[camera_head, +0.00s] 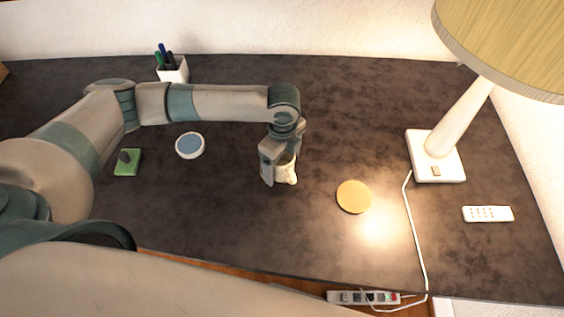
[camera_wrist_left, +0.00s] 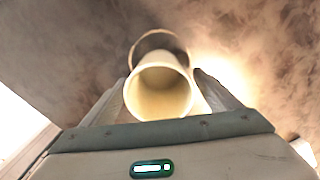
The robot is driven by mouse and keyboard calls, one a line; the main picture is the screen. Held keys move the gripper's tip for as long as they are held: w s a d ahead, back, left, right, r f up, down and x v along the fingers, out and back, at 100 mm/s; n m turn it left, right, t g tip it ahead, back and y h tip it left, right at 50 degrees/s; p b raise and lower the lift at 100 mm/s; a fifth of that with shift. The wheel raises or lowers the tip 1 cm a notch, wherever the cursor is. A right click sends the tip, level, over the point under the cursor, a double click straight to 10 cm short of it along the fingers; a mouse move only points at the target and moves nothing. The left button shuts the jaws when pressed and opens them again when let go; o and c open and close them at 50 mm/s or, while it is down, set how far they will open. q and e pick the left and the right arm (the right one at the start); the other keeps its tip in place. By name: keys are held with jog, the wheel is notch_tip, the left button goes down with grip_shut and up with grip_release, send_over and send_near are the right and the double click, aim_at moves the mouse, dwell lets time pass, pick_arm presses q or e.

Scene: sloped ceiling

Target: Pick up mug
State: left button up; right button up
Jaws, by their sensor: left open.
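A cream mug (camera_head: 286,172) stands on the dark table near the middle in the head view, partly hidden by my left gripper. My left gripper (camera_head: 274,172) is open and reaches down over the mug, with its fingers beside it. In the left wrist view the mug (camera_wrist_left: 159,92) shows its open, empty inside, with its round handle on the far side. The fingers of my left gripper (camera_wrist_left: 163,100) lie on either side of the mug; whether they touch it I cannot tell. My right gripper is not in view.
A round tan coaster (camera_head: 354,197) lies right of the mug. A white lamp (camera_head: 436,156) and a remote (camera_head: 488,214) are farther right. A blue-topped round dish (camera_head: 189,146), a green block (camera_head: 128,162) and a pen cup (camera_head: 173,70) are left. A power strip (camera_head: 364,297) lies below the front edge.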

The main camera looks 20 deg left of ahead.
pick_arm(q)
jog(key=shift+f, duration=0.25)
jog(key=c, duration=1.3)
jog(key=shift+c, duration=0.3)
jog(key=shift+r, duration=0.1)
jog(key=shift+w+r+b, duration=0.1)
jog(key=shift+r+b, duration=0.25)
jog(key=shift+r, duration=0.2)
jog(key=r, duration=0.1)
jog(key=r+b, duration=0.1)
jog(key=r, duration=0.1)
jog(key=shift+s+d+r, duration=0.1)
jog(key=shift+s+d, duration=0.3)
jog(key=s+d+r+b, duration=0.2)
jog(key=s+d+r, duration=0.4)
jog(key=s+d, duration=0.1)
jog(key=shift+s+d+r+b, duration=0.2)
jog(key=shift+s+r+b, duration=0.1)
